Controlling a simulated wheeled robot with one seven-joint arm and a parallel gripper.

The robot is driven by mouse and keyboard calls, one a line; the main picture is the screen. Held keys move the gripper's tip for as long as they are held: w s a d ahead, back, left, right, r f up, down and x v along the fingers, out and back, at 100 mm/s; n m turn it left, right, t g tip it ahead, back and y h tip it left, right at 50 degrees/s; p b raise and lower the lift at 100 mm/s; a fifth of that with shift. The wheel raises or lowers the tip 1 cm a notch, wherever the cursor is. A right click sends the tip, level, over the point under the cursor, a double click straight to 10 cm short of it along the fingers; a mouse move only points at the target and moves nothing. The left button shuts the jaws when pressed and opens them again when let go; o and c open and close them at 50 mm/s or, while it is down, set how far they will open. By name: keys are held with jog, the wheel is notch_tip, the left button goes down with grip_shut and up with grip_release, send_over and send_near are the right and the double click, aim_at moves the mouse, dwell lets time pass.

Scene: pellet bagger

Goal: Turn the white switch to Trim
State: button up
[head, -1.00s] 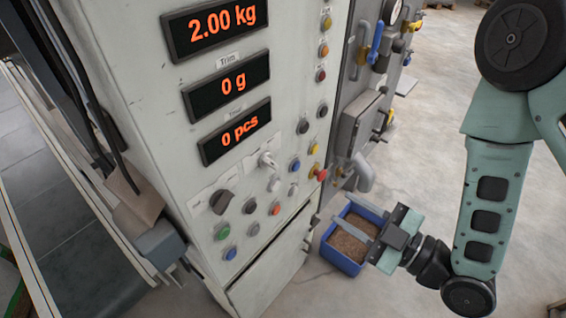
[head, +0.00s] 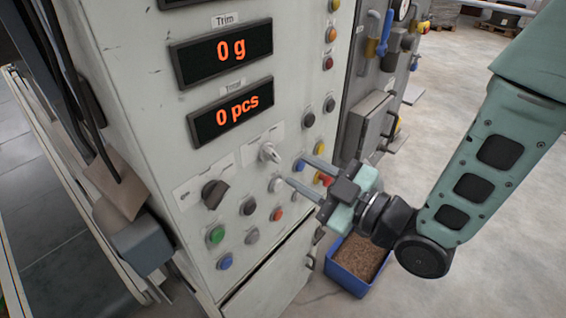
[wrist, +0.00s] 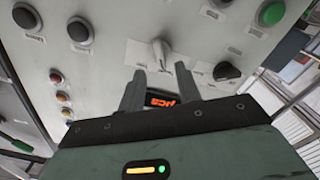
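The white switch (head: 269,152) is a small pale lever on a white plate on the cabinet's front, below the "0 pcs" display. It also shows in the wrist view (wrist: 158,50), just beyond the fingertips and roughly in line with the gap between them. Its lettering is too small to read. My gripper (head: 296,170) is open, with its two grey fingers pointing at the panel to the right of and slightly below the switch in the head view. In the wrist view the gap between the fingers (wrist: 159,74) is empty, and I see no contact with the switch.
A black rotary switch (head: 214,194) sits left of the white one. Several coloured push buttons, including a green one (head: 216,235), crowd the panel around and below. A blue bin of pellets (head: 345,284) stands on the floor below my gripper. The floor at right is open.

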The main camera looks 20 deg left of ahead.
aim_at(276, 158)
jog(key=p+x, duration=0.1)
jog(key=x, duration=0.4)
jog(key=shift+w+a, duration=0.1)
jog(key=shift+a, duration=0.25)
grip_shut()
